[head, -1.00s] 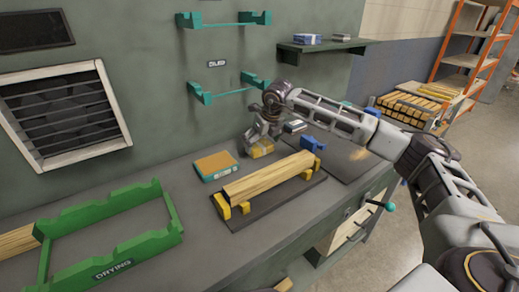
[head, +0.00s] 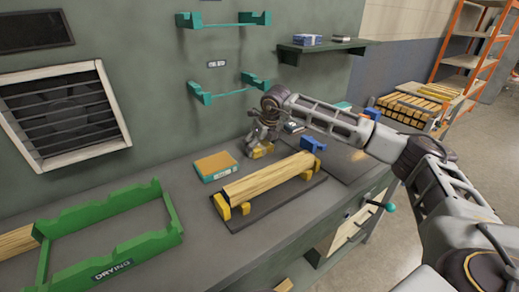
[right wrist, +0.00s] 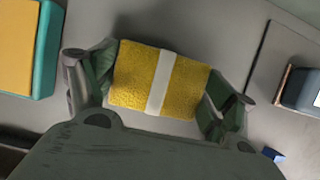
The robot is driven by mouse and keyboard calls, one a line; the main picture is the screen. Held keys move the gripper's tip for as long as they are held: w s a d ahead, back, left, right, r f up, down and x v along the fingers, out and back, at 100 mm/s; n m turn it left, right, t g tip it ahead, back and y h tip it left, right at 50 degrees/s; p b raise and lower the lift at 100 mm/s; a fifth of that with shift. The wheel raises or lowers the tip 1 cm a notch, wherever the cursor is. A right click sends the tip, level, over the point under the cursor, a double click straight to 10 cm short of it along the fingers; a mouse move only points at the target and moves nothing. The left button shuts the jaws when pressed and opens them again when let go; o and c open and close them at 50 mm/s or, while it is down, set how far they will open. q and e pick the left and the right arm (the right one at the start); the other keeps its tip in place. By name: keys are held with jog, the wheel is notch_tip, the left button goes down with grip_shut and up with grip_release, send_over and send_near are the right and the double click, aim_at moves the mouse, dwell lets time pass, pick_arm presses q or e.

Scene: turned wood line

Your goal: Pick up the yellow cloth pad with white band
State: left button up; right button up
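The yellow cloth pad with white band (head: 263,151) lies on the grey bench top, just right of an orange and teal block. In the right wrist view the pad (right wrist: 135,77) lies flat, its white band crossing the middle. My right gripper (head: 255,146) is low over the pad. Its fingers stand apart on either side of the pad in the wrist view (right wrist: 160,82); the gaps to the pad's edges are small, and firm contact does not show. The gripper hides part of the pad in the head view. My left gripper is not in view.
The orange and teal block (head: 216,166) is close left of the pad. A wooden bar on yellow supports (head: 270,177) lies in front, with a blue object (head: 313,144) to the right. A green drying rack (head: 110,232) stands at left; teal wall brackets (head: 228,88) are above.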

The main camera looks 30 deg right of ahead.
jog(key=shift+c, duration=0.5)
jog(key=shift+s+d+r, duration=0.1)
jog(key=shift+s+r, duration=0.25)
jog(key=shift+r, duration=0.05)
notch_tip(320, 180, up, 11)
jog(key=p, duration=0.1)
send_near(261, 146)
jog(key=s+r, duration=0.2)
jog(key=s, duration=0.5)
jog(key=s+d, duration=0.1)
jog(key=s, duration=0.2)
jog(key=s+d, duration=0.1)
jog(key=s, duration=0.1)
jog(key=shift+s+b, duration=0.25)
jog(key=shift+b, duration=0.15)
jog(key=shift+s, duration=0.65)
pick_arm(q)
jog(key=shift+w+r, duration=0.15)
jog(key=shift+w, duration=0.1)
pick_arm(e)
jog(key=shift+s+d, duration=0.1)
jog(key=shift+s, duration=0.5)
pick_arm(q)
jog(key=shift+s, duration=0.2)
